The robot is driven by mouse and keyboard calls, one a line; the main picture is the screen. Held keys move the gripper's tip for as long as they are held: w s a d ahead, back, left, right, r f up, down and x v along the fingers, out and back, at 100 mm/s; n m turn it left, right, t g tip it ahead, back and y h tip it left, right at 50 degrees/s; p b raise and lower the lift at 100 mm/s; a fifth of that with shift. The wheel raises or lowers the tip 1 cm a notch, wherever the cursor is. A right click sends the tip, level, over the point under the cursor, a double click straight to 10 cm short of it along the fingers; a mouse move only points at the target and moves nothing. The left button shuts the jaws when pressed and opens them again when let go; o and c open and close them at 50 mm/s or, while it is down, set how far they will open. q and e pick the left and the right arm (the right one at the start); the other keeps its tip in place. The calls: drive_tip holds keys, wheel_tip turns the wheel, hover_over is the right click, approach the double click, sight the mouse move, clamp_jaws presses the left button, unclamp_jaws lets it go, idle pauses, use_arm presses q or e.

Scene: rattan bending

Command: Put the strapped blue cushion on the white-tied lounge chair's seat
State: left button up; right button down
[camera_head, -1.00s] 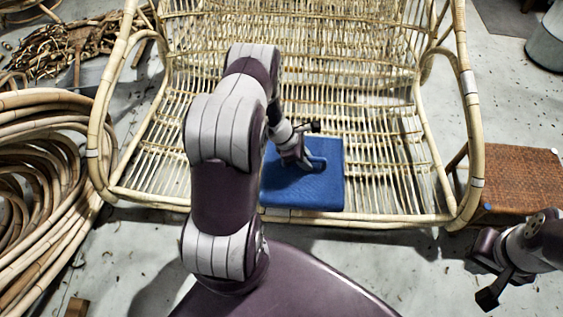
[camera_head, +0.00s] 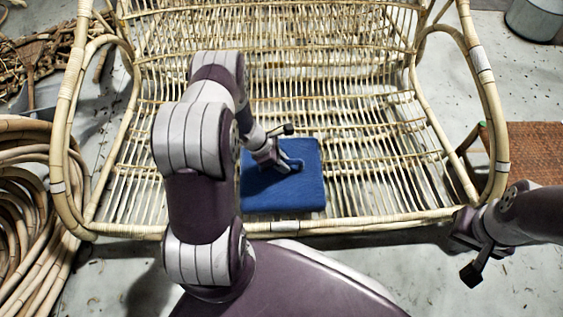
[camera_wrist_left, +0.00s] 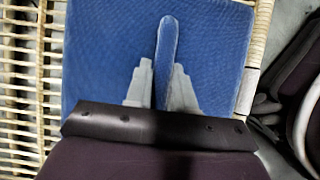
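The blue cushion (camera_head: 284,190) is a flat square at the front of the rattan lounge chair's (camera_head: 370,165) slatted seat, or just above it; I cannot tell if it rests there. White ties show on the chair's frame. My left gripper (camera_head: 284,165) is over the cushion's middle. In the left wrist view my left gripper (camera_wrist_left: 162,85) has its fingers closed on the raised blue strap (camera_wrist_left: 168,40), and the cushion (camera_wrist_left: 100,45) fills most of the picture. My right gripper (camera_head: 472,258) is at the right, off the chair; its fingers are too unclear to judge.
Coiled rattan poles (camera_head: 22,215) lie on the floor at the left. A brown woven stool or table (camera_head: 535,150) stands at the right. A grey bucket (camera_head: 535,18) is at the far right. The seat behind and right of the cushion is bare.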

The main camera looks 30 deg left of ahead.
use_arm(q)
drive_tip(key=o, duration=0.4)
drive_tip(key=shift+o, duration=0.2)
drive_tip(key=shift+r+p, duration=0.35)
drive_tip(key=d+p+v, duration=0.1)
drive_tip(key=p+v, duration=0.6)
drive_tip(key=v, duration=0.5)
wheel_tip(320, 180, up, 9)
drive_tip(key=m+g+y, duration=0.1)
drive_tip(key=m+g, duration=0.1)
drive_tip(key=m, duration=0.7)
hover_over(279, 180)
drive_tip(key=s+d+r+m+y, duration=0.2)
drive_tip(key=s+d+r+m, duration=0.1)
drive_tip(key=r+m, duration=0.3)
drive_tip(key=s+d+r+m+y, duration=0.2)
drive_tip(key=s+d+r+m, duration=0.2)
drive_tip(key=m, duration=0.5)
wheel_tip(279, 180, up, 2)
drive_tip(key=shift+s+r+m, duration=0.1)
drive_tip(key=shift+s+m, duration=0.2)
drive_tip(key=shift+s, duration=0.85)
